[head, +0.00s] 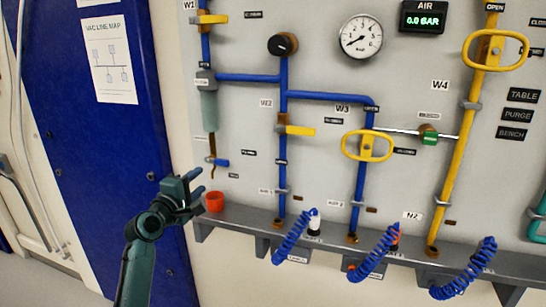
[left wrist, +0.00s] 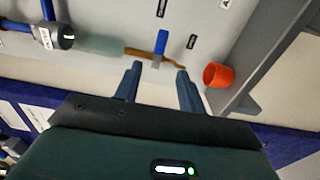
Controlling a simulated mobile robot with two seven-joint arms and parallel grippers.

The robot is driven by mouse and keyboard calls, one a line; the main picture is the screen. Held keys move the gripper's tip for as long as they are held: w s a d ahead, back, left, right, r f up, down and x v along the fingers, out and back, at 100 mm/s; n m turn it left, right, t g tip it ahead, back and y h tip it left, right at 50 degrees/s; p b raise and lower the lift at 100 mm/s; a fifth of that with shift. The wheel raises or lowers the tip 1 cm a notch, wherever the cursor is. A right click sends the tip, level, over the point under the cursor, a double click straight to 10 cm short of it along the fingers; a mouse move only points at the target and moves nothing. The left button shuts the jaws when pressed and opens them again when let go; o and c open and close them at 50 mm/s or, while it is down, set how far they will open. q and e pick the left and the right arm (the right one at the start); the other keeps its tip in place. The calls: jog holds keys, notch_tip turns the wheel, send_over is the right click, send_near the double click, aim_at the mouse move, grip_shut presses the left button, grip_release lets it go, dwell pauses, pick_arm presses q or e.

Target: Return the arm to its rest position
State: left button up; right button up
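My left arm comes in from the lower left in the head view. Its gripper (head: 198,185) is in front of the panel's left edge, just left of and above an orange cup (head: 215,201). In the left wrist view the two fingers of the left gripper (left wrist: 157,75) are apart with nothing between them. A small blue-handled drain valve (left wrist: 161,42) lies beyond the fingertips, and the orange cup (left wrist: 218,75) is to their right. The fingers look clear of both. My right gripper is in neither view.
A grey panel (head: 330,80) carries blue and yellow pipes with yellow-handled valves, a pressure gauge (head: 361,37) and a display (head: 424,17). A grey ledge (head: 330,243) with coiled blue hoses (head: 374,266) runs below. A blue post (head: 80,120) stands left. Open floor shows at lower left.

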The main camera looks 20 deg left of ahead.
pick_arm(q)
jog(key=s+d+f+m+g, duration=0.2)
jog(key=s+d+f+m, duration=0.4)
jog(key=f, duration=0.4)
jog(key=s+d+f+m+g, duration=0.2)
jog(key=s+d+f+m, duration=0.4)
jog(key=f, duration=0.4)
jog(key=s+d+f+m+g+h, duration=0.1)
jog(key=s+d+f+m, duration=0.2)
jog(key=s, duration=0.4)
jog(key=s+d+f+m+g, duration=0.1)
jog(key=s+d+f+m, duration=0.2)
jog(key=s, duration=0.3)
jog(key=s+d+f+m+g+h, duration=0.1)
jog(key=s+d+f+m, duration=0.1)
jog(key=s, duration=0.5)
jog(key=d+f, duration=0.1)
jog(key=d, duration=0.1)
jog(key=shift+s+d+m+h, duration=0.3)
jog(key=shift+d+m, duration=0.05)
jog(key=shift+m, duration=0.05)
jog(key=shift+f, duration=0.1)
jog(key=shift+w, duration=0.1)
